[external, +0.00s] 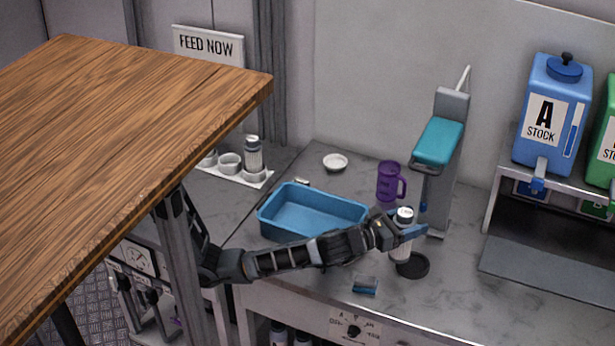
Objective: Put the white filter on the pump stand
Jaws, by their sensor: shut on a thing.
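My gripper (408,234) is shut on a white cylinder with a grey top (404,215), which looks like the white filter. It holds the cylinder roughly upright over the counter, near a flat black disc (413,265). No part is labelled as the pump stand. A white tray with round cup holders (230,163) stands at the back left under the "FEED NOW" sign (208,45). A similar white and grey cylinder (253,154) stands upright in its right holder.
A blue bin (312,212) lies behind my forearm. A purple mug (390,182) and a grey teal-topped device (438,150) stand behind my gripper. A small blue block (365,286) lies in front. A wooden tabletop (110,130) overhangs the left. A dispenser rack (550,190) stands right.

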